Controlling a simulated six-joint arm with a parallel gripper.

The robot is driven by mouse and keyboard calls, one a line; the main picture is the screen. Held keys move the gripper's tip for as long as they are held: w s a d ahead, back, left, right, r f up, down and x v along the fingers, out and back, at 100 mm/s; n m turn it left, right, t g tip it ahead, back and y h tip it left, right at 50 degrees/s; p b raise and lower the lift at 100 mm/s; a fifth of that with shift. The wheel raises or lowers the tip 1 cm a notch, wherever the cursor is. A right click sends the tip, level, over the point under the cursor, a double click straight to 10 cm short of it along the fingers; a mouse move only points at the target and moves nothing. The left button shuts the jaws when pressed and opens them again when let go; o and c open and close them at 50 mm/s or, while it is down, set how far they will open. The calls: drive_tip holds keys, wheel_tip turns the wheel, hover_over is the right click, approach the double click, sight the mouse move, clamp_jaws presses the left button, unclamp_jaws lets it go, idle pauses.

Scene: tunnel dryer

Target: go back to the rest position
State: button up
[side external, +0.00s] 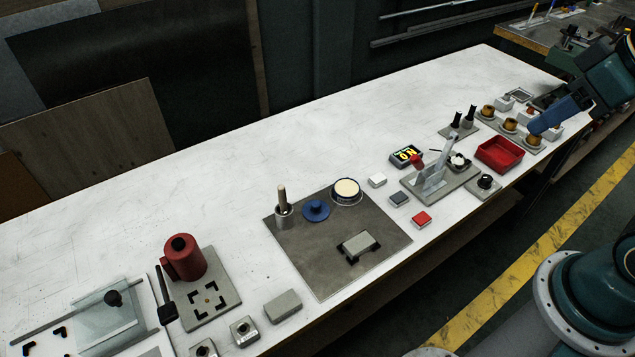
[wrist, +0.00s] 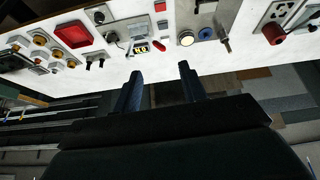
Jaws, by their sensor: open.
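My gripper (side external: 540,124) shows at the right edge of the side view, with a dark blue finger in front of the far right end of the white bench (side external: 130,225). In the wrist view my gripper (wrist: 160,70) has two dark blue fingers spread well apart, with nothing between them. It is open and empty. The fingers overlap the bench edge in the wrist view; I cannot tell their exact height. In the side view, part of the gripper is cut off or hidden by the arm.
On the bench are a red tray (side external: 499,154), a lit display (side external: 406,155), a lever fixture (side external: 432,176), a grey plate (side external: 313,261) with a blue lid (side external: 315,210), and a red pot (side external: 184,259). Several brass-coloured pieces stand near my gripper. The bench's back strip is clear.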

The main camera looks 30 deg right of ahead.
drive_tip(key=shift+s+d+f+m, duration=0.1)
drive_tip(key=shift+s+d+m, duration=0.15)
drive_tip(key=shift+s, duration=0.5)
